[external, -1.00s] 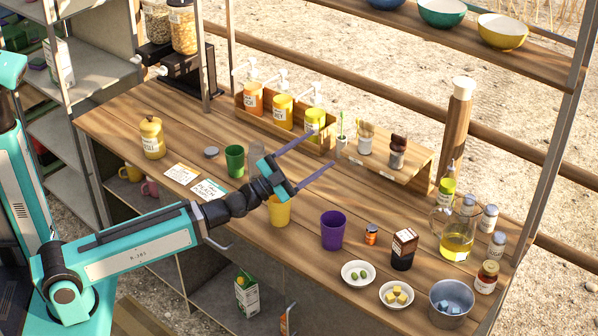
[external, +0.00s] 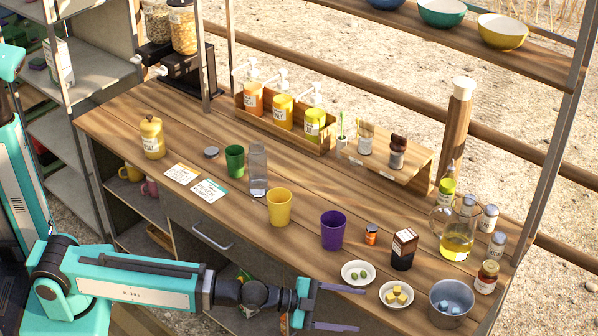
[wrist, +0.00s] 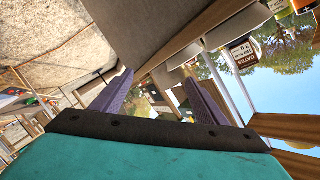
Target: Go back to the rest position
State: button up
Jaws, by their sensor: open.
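My gripper (external: 338,307) is open and empty in the external view, low in front of the counter's front edge, with its two purple fingers apart and pointing right. In the wrist view my gripper (wrist: 160,92) also shows its two fingers spread with nothing between them. My teal arm stretches low along the front of the counter. The wooden counter (external: 290,240) stands behind and above the gripper.
On the counter stand a yellow cup (external: 280,207), a green cup (external: 234,162), a purple cup (external: 333,231), a clear bottle (external: 258,170) and a metal pot (external: 452,300). White dishes (external: 357,274) sit near the front edge. A drawer handle (external: 212,236) is left of the gripper.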

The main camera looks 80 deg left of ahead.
jog(key=s+d+f+g+p, duration=0.2)
jog(key=s+d+f+g, duration=0.25)
jog(key=f, duration=0.55)
jog(key=s+a+f+n+g+y+p, duration=0.1)
jog(key=s+a+f+n+g+p, duration=0.2)
jog(key=s+f, duration=0.5)
jog(key=s+a+f+n+g+y+p, duration=0.1)
jog(key=s+a+f+g, duration=0.2)
jog(key=s+a+f, duration=0.5)
jog(key=s+a+f+n+g+p, duration=0.1)
jog(key=s+f+n+g+p, duration=0.1)
jog(key=s, duration=0.8)
jog(key=s+f+n+g+p, duration=0.2)
jog(key=s+f+g, duration=0.2)
jog(key=s, duration=0.6)
jog(key=s+a+f+n+g+p, duration=0.1)
jog(key=s+f+g, duration=0.3)
jog(key=s, duration=0.6)
jog(key=shift+s+a+n+g+p, duration=0.15)
jog(key=shift+a+n+g+p, duration=0.15)
jog(key=shift+n+g+p, duration=0.1)
